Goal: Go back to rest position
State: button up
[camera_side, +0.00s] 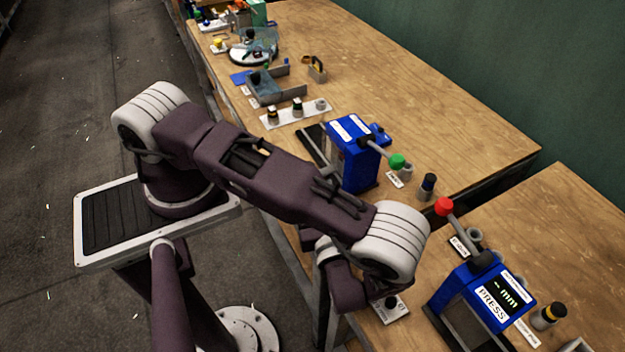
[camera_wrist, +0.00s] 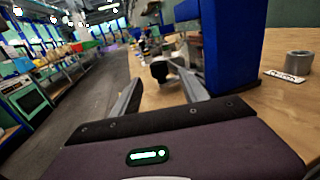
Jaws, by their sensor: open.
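My gripper (camera_wrist: 158,78) is open in the wrist view, its two grey fingers apart with nothing between them. A tall blue press body (camera_wrist: 234,42) stands close beyond the right finger. In the side view my arm stretches from its pedestal to the table's front edge, and my gripper's fingers are hidden by the wrist. The blue press with a green-knobbed lever (camera_side: 355,155) stands behind my forearm. The blue press with a red-knobbed lever and a "mm" display (camera_side: 485,300) stands to the right of my wrist.
A grey ring (camera_wrist: 299,63) lies on the table right of the press. A dark cylinder (camera_side: 427,187) stands between the presses. A white strip with several small parts (camera_side: 296,112) and a grey fixture (camera_side: 275,88) lie farther back. Bare wooden tabletop (camera_side: 400,75) is free along the back.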

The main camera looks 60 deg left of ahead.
jog(key=shift+d+r+n+g, duration=0.2)
jog(key=shift+r+n+g, duration=0.1)
jog(key=shift+r, duration=0.05)
jog(key=s+d+r+n+h, duration=0.1)
jog(key=s+r+n+h, duration=0.2)
jog(key=r, duration=0.7)
jog(key=s+d+r+n+t+h, duration=0.1)
jog(key=s+r+n+h, duration=0.2)
jog(key=r+n+h, duration=0.5)
jog(key=s+d+r+n+h, duration=0.2)
jog(key=r+n+h, duration=0.4)
jog(key=r, duration=0.8)
jog(key=s+n, duration=0.1)
jog(key=n, duration=0.2)
jog(key=shift+s+t, duration=0.3)
jog(key=shift+s, duration=0.05)
